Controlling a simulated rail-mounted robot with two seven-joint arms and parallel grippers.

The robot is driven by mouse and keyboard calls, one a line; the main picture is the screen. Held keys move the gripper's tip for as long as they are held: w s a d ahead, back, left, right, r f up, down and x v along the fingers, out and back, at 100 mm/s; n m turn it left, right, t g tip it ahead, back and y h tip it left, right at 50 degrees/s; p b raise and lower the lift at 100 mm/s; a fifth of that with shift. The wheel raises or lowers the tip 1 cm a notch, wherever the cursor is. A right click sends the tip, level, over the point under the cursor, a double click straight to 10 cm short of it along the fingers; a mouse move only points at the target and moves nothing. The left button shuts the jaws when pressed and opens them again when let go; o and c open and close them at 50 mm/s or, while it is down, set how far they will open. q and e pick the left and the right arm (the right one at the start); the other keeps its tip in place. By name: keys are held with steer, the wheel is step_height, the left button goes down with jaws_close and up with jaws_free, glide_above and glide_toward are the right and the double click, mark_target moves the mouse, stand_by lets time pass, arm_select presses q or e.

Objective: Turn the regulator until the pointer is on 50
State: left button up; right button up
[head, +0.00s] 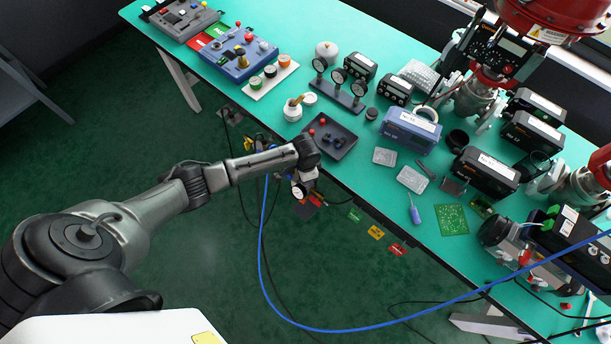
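The regulator (307,184) hangs at the front edge of the bench, with a small white dial gauge (299,191) on its front. The gauge's pointer and numbers are too small to read. A blue hose (262,240) starts beside the regulator, loops down and runs off to the right. My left arm reaches in from the left, and its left gripper (307,158) is right above the regulator, pointing down. The wrist hides its fingers and the regulator's top, so I cannot tell whether it is open, shut or touching. My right gripper is not in view.
A green bench (340,202) carries a dark tray (329,136), a stand with several gauges (338,86), black and blue instruments, a screwdriver (413,208) and a circuit board (451,219). Coloured tags (376,232) hang along its front. The floor in front is mostly clear, apart from cables.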

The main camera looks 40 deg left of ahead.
arm_select(q)
steer(key=shift+f, duration=0.5)
jaws_close()
